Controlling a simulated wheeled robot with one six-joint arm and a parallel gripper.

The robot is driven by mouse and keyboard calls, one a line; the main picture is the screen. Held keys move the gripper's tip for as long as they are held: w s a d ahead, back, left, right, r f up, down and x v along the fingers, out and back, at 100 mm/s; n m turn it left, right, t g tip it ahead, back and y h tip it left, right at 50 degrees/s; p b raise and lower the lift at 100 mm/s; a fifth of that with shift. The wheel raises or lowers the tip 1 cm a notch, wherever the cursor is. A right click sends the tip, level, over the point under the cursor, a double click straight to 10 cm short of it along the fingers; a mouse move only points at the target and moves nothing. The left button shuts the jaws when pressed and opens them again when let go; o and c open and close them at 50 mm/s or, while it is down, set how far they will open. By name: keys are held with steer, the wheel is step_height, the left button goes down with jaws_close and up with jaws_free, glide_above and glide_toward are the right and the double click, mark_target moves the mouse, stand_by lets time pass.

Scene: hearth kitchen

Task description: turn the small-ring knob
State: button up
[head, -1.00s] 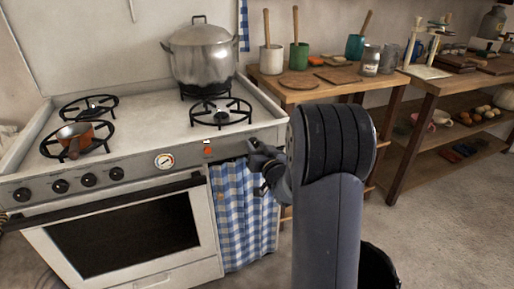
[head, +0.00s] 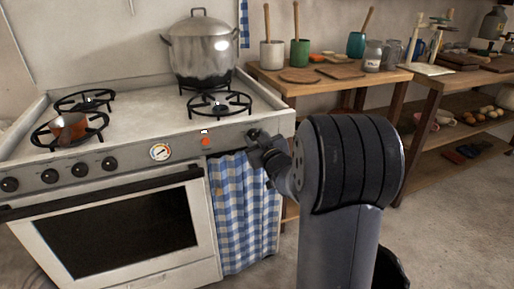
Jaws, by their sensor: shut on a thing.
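The stove's front panel (head: 180,147) carries several black knobs on its left part, such as one dark knob (head: 109,163). My gripper (head: 254,136) is at the right end of this panel, right of the orange light (head: 205,141). It is shut on a knob there, which I take for the small-ring knob. The jaws cover most of the knob, so its turn angle cannot be read. My forearm hides what lies just right of the gripper.
A steel pot (head: 203,50) stands on the back right burner and a small copper pan (head: 68,127) on the front left one. The front right burner (head: 219,104) is bare. A checked curtain (head: 240,210) hangs below the gripper. A wooden table (head: 330,85) stands at right.

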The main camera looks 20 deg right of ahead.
steer(key=n+b, duration=0.4)
steer(key=shift+f+n, duration=0.2)
steer(key=shift+n, duration=0.1)
steer(key=shift+a+r+n+b, duration=0.1)
steer(key=shift+n+b, duration=1.1)
steer(key=shift+n, duration=0.4)
steer(key=o, duration=1)
steer(key=shift+s, duration=0.1)
steer(key=s+p, duration=0.2)
steer(key=s, duration=0.8)
steer(key=shift+s, duration=0.35)
steer(key=shift+w, duration=0.1)
